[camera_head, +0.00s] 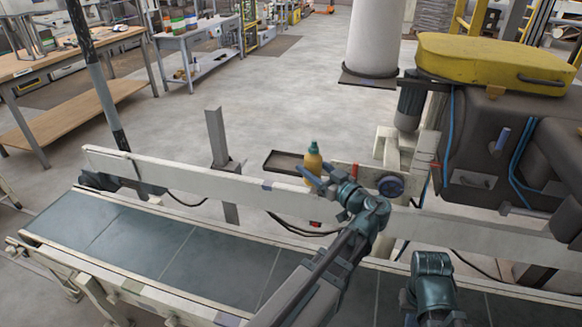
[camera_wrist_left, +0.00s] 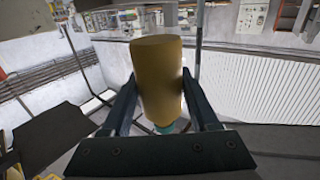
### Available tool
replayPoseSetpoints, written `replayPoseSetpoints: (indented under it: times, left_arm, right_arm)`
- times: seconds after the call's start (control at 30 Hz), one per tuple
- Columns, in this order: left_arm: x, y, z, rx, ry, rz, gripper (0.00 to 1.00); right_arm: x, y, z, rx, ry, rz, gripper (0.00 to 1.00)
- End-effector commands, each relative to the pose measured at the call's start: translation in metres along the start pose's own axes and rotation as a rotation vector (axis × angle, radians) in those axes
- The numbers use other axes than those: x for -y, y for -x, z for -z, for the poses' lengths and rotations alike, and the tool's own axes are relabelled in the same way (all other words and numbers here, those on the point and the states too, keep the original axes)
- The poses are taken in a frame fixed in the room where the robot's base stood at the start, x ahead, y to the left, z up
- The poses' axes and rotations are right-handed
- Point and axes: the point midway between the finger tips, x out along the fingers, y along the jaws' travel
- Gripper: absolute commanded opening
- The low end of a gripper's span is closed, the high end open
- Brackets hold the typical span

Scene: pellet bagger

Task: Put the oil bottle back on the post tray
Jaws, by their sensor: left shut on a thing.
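The oil bottle (camera_head: 313,160) is amber-yellow with a teal cap and stands upright in the head view. My left gripper (camera_head: 318,181) is shut on its body from the near side. In the left wrist view the bottle (camera_wrist_left: 158,75) sits between the two dark fingers of the left gripper (camera_wrist_left: 160,92), its teal cap low in the picture. The post tray (camera_head: 283,162), dark and shallow, lies just left of the bottle beyond the conveyor rail. The bottle overlaps its right end in the picture; I cannot tell whether they touch. My right gripper is out of frame.
The conveyor belt (camera_head: 135,235) with its pale side rail (camera_head: 190,181) runs across the front. A grey upright post (camera_head: 217,140) stands left of the tray. A machine with a yellow cover (camera_head: 490,62) stands at right. Open floor lies behind the tray.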

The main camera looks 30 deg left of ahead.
Motion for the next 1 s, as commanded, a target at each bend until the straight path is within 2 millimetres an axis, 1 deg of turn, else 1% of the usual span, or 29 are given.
replayPoseSetpoints:
  times: [0.17, 0.4, 0.5, 0.6, 0.7, 0.8, 1.0]
  left_arm:
    - [-0.012, -0.038, -0.004, -0.001, -0.001, 0.005, 0.00]
    - [-0.029, -0.098, -0.010, -0.001, -0.001, 0.005, 0.00]
    - [-0.035, -0.120, -0.012, -0.001, -0.001, 0.004, 0.00]
    - [-0.039, -0.137, -0.013, -0.001, -0.001, 0.003, 0.00]
    - [-0.041, -0.147, -0.014, -0.001, -0.001, 0.001, 0.00]
    - [-0.042, -0.151, -0.014, 0.000, -0.001, 0.000, 0.00]
    - [-0.041, -0.151, -0.017, 0.000, -0.001, 0.000, 0.00]
  right_arm:
    - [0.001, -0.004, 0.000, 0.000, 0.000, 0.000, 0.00]
    - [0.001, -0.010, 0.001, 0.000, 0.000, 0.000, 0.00]
    - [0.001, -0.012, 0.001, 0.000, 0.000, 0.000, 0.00]
    - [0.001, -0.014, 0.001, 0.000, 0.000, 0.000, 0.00]
    - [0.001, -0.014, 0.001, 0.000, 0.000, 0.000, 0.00]
    - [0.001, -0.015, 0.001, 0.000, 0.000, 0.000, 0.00]
    - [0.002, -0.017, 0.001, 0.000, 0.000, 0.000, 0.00]
